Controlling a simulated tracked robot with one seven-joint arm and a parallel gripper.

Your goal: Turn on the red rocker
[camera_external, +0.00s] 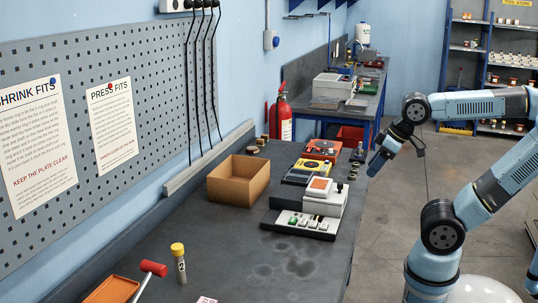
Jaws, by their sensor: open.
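My gripper (374,168) is open and empty. It is in the air near the bench's right edge, behind and to the right of the device in the picture, pointing downward. It appears to touch nothing.
An open cardboard box (238,181) stands left of the device. Behind are a yellow-and-black unit (312,172) and an orange-red unit (322,150). Bare bench (240,270) lies before the panel.

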